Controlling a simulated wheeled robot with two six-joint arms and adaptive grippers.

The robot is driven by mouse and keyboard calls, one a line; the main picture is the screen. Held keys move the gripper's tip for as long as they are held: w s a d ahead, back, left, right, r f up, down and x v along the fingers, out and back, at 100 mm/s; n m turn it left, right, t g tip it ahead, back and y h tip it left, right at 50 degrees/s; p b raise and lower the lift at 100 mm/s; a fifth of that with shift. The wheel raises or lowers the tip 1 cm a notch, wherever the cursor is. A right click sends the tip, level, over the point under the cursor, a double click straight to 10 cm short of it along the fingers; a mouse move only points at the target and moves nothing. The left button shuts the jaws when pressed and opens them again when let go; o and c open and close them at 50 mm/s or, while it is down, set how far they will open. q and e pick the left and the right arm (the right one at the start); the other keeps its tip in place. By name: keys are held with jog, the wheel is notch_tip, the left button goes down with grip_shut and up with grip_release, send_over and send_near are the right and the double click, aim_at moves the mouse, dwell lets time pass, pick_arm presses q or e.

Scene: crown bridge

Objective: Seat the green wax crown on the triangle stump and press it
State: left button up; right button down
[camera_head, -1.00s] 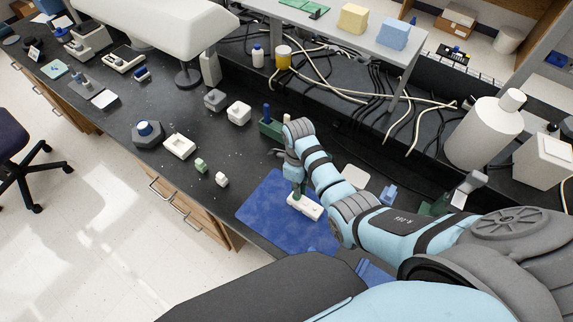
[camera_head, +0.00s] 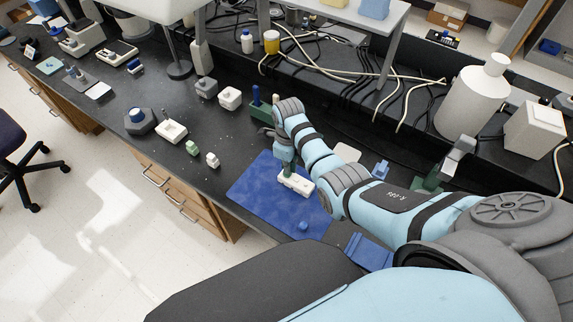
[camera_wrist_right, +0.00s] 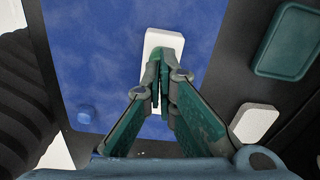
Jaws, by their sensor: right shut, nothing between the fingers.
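A white block (camera_head: 299,184) lies on the blue mat (camera_head: 253,189); it also shows in the wrist view (camera_wrist_right: 156,36). My right gripper (camera_head: 286,175) points down at the block's left end. In the wrist view its green fingers (camera_wrist_right: 163,92) are shut with nothing between them, and the tips reach the block. The stump's triangle shape is hidden. My left gripper is not in view.
A small blue round piece (camera_head: 303,225) lies on the mat. A green holder (camera_head: 262,112) stands behind. Cables run along the back.

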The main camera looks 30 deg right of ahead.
jog(key=shift+f, duration=0.15)
jog(key=shift+w+f, duration=0.1)
notch_tip(320, 180, up, 3)
jog(key=p, duration=0.4)
jog(key=shift+w, duration=0.1)
jog(key=shift+r, duration=0.2)
notch_tip(320, 180, up, 11)
jog(key=shift+r, duration=0.15)
